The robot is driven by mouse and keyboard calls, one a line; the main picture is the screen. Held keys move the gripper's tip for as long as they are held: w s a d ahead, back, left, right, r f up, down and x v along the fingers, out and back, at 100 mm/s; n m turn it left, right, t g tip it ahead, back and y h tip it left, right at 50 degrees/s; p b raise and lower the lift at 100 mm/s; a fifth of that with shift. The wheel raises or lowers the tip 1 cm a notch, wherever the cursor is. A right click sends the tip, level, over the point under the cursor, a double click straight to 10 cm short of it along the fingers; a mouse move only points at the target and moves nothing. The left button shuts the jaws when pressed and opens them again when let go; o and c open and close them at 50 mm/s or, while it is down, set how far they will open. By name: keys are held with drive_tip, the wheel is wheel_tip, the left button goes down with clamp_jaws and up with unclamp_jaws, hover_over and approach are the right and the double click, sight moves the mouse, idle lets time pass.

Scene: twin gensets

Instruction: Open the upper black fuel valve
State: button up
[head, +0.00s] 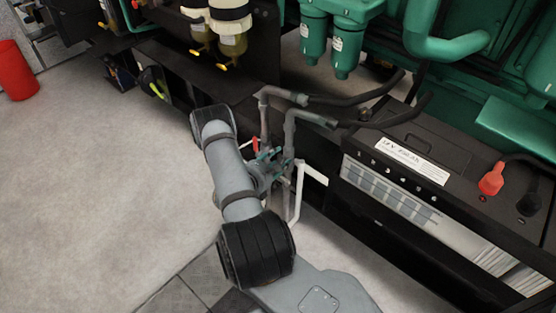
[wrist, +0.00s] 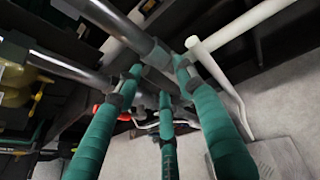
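My gripper (head: 268,163) is among the grey fuel pipes (head: 288,135), beside the battery. In the wrist view, my gripper's teal fingers (wrist: 157,80) reach up toward the grey pipes (wrist: 120,25). The left and right fingertips are apart, with a third finger lower between them. A dark part (wrist: 160,83) lies between the fingertips; I cannot tell whether it is the black valve handle or whether the fingers touch it. A red handle (head: 256,145) is just left of the pipes; a red part (wrist: 104,111) also shows left of the fingers in the wrist view. In the head view, my arm and gripper hide part of the pipework.
A white bent pipe (head: 311,176) stands right of my gripper, close to it. A black battery (head: 410,150) with a red terminal cap (head: 492,179) is farther right. Black hoses (head: 350,99) run above. A red bin (head: 15,72) stands far left. The floor (head: 90,190) at left is clear.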

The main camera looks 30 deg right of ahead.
drive_tip(key=v, duration=1.2)
drive_tip(key=shift+d+f, duration=0.15)
drive_tip(key=shift+d, duration=0.05)
drive_tip(key=x, duration=1.1)
drive_tip(key=shift+w+d, duration=0.25)
drive_tip(key=shift+w, duration=0.05)
drive_tip(key=shift+w+f, duration=0.2)
drive_tip(key=shift+s+r, duration=0.15)
drive_tip(key=shift+s, duration=0.1)
